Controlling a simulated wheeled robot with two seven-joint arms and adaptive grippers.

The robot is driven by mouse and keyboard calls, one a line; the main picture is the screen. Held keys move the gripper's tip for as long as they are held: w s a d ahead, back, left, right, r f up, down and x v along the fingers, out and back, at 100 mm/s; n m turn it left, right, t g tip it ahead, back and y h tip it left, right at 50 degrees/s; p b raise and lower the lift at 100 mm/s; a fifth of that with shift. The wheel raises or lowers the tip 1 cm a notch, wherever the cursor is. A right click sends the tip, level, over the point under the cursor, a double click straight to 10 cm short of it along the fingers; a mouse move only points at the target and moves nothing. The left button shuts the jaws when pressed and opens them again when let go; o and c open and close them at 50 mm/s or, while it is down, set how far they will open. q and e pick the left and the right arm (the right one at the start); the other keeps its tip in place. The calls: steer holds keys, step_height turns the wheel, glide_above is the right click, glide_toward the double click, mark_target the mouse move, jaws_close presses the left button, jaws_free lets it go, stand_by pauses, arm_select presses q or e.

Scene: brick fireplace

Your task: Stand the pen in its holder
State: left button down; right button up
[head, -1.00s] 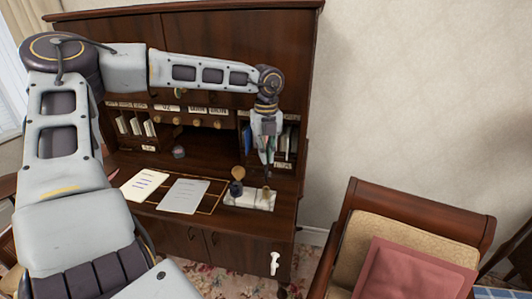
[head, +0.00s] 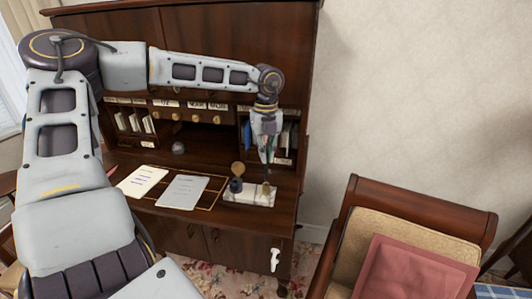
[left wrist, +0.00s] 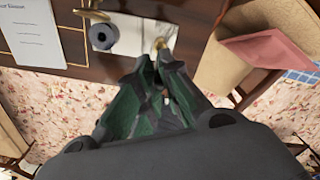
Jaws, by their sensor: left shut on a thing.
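My left gripper (head: 267,157) points down over the right end of a pale desk stand (head: 250,198). It is shut on the pen, a thin shape (head: 267,175) mostly hidden by the fingers. The pen's lower end is at the small brass holder (head: 266,189) on the stand; I cannot tell whether it is inside or just above. In the left wrist view the fingertips (left wrist: 158,60) are close by the brass holder (left wrist: 160,43), and the pen is hardly visible. My right gripper is not in view.
A dark round inkwell (head: 236,185) stands on the stand's left, with a brass piece (head: 238,169) behind it. Papers (head: 183,192) lie further left. Pigeonholes with books (head: 285,140) are close behind the gripper. An armchair (head: 400,215) stands at right.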

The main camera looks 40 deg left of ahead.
mark_target(266, 171)
arm_select(q)
steer(key=shift+b, duration=0.9)
stand_by(1.8)
steer(key=shift+f+b, duration=2.15)
steer(key=shift+f, duration=0.4)
stand_by(1.1)
steer(key=c, duration=1.5)
jaws_free()
steer(key=shift+r, duration=0.1)
steer(key=shift+r, duration=5.9)
